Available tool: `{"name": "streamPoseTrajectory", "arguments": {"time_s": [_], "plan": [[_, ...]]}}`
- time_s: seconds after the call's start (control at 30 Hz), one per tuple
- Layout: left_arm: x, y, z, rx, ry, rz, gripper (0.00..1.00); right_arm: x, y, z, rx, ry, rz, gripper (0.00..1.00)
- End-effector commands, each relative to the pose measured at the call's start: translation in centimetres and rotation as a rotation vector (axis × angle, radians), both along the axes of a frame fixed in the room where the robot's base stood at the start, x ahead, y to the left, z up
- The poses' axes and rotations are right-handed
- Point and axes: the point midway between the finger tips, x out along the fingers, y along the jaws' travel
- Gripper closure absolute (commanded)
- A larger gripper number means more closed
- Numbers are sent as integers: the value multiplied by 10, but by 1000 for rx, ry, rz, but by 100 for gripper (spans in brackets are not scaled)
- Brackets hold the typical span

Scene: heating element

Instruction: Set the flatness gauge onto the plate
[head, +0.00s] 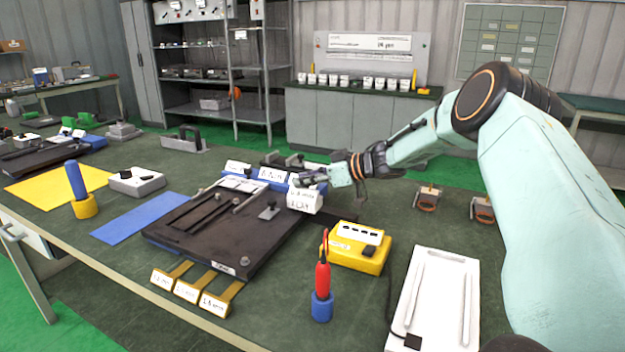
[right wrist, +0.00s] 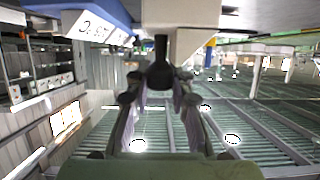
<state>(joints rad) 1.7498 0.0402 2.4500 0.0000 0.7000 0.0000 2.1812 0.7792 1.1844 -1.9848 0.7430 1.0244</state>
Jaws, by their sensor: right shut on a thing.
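The dark plate (head: 205,240) lies on the green bench, with slots and small metal fittings on top. My right gripper (head: 318,180) is at the plate's back right corner. It is shut on the dark knob of a pale block with a lettered front, seemingly the flatness gauge (head: 304,202). In the right wrist view the gauge (right wrist: 180,14) fills the top middle, with my right gripper's fingers (right wrist: 160,75) closed on its knob. The gauge is beside the blue labelled holders; I cannot tell whether it touches anything below. My left gripper is out of view.
Blue labelled holders (head: 262,176) stand behind the plate. A yellow box (head: 357,252), a red tool in a blue stand (head: 322,290) and a white tray (head: 435,300) lie to the right. Labelled yellow tabs (head: 186,290) lie at the front. A blue mat (head: 140,220) is left.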

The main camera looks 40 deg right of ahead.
Motion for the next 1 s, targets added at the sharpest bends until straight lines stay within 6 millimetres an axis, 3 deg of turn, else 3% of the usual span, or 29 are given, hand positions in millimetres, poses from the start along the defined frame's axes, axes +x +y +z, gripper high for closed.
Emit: {"name": "streamPoseTrajectory", "arguments": {"time_s": [0.17, 0.2, 0.47, 0.8, 1.0], "plan": [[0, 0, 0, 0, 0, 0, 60, 0, 1, -1, 1, 4, 0, 100], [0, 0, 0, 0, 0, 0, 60, 0, 1, -2, 1, 4, 1, 78], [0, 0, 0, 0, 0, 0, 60, 0, 1, -1, 1, 3, 1, 55], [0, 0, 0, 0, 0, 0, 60, -2, -1, 1, 2, 0, 0, 55], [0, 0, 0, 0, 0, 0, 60, -18, -9, 10, 6, -3, -3, 55]]}}
